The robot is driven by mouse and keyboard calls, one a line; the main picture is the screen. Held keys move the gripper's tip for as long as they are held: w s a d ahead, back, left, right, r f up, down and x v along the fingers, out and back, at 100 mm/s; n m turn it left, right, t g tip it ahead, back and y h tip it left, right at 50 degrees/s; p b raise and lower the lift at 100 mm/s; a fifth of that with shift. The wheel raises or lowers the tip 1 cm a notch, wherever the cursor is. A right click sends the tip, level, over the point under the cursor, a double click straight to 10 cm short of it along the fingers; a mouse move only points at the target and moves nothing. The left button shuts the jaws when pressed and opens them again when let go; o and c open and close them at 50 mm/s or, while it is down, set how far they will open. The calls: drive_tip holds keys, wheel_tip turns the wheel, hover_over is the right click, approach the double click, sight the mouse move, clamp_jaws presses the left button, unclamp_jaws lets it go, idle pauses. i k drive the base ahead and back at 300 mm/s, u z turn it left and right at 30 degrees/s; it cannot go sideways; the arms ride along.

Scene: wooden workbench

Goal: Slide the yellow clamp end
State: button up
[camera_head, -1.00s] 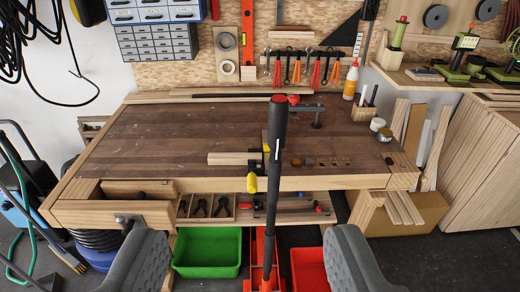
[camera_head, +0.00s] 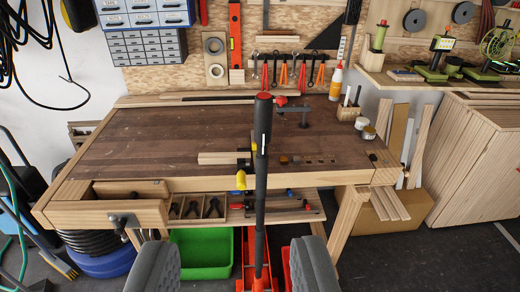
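A yellow clamp end (camera_head: 241,180) sits at the front edge of the wooden workbench (camera_head: 150,150), just left of a dark upright pole (camera_head: 261,180). A small dark part of the clamp shows above it, beside a pale wooden block (camera_head: 218,158). A second bit of yellow shows higher up, partly hidden behind the pole. My gripper (camera_head: 235,244) is low in the picture, with two grey padded fingers spread apart. It is open, with nothing held between the fingers, and is well apart from the clamp.
The pole rises from an orange base (camera_head: 258,272) in front of the bench. A green bin (camera_head: 205,250) stands below the bench, and small tools lie on its shelf. A wooden cabinet (camera_head: 468,160) stands at the right. The left of the bench top is clear.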

sight(255, 145)
drive_tip(key=z, duration=0.1)
drive_tip(key=k, duration=0.35)
drive_tip(key=u, duration=0.5)
drive_tip(key=i, duration=2.55)
drive_tip(key=z, duration=0.95)
